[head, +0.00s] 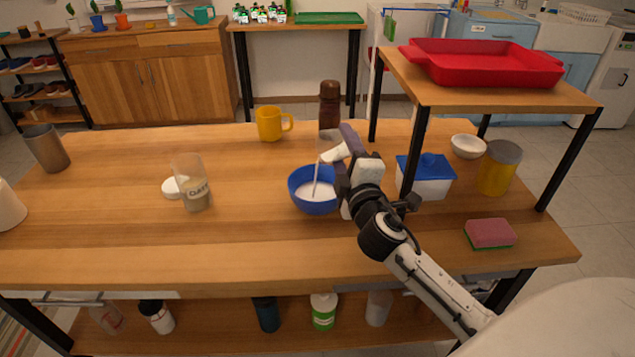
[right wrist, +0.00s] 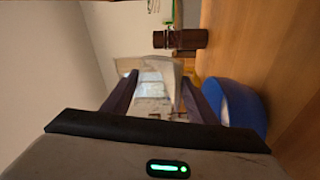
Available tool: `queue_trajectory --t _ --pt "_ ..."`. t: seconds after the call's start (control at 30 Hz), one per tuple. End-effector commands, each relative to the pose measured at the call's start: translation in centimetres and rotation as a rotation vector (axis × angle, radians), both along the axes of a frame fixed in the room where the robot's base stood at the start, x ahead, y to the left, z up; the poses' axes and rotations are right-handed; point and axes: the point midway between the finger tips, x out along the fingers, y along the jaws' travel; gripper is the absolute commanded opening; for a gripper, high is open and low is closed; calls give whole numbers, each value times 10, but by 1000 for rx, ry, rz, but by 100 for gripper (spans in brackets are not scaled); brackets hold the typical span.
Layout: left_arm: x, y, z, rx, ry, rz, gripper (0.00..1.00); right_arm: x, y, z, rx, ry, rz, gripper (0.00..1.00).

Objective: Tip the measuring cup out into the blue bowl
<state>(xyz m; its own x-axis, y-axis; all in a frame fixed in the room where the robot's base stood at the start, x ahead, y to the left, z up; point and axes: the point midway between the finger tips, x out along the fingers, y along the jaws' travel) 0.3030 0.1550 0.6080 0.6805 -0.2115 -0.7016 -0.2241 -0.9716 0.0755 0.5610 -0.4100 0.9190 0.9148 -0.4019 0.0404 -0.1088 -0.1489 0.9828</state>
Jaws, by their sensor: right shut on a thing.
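The blue bowl (head: 302,203) stands on the wooden table with white contents inside. My right gripper (head: 342,158) is shut on the clear measuring cup (head: 325,152), above the bowl's right side. The cup is tilted to the left, with white stuff in it, and a thin white stream falls from its lip into the bowl. In the right wrist view the cup (right wrist: 155,85) sits between the two fingers, and the blue bowl (right wrist: 240,105) is beside them on the right. My left gripper is not in view.
A brown bottle (head: 329,105) and a yellow mug (head: 269,124) stand behind the bowl. A blue-lidded container (head: 428,178) is right of my gripper, under a raised shelf (head: 480,92). The table's front middle is clear.

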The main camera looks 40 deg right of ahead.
Motion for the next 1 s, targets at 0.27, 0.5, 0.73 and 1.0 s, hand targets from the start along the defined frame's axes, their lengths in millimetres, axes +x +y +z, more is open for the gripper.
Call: queue_trajectory --t 0.27,0.5,0.73,1.0 --pt "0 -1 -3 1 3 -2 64 0 1 2 -31 -1 0 26" --pt "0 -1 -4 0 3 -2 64 0 2 3 -58 -1 1 26" --pt "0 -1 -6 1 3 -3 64 0 2 3 -81 0 1 26" --pt "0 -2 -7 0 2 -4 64 0 3 5 -112 1 1 26"
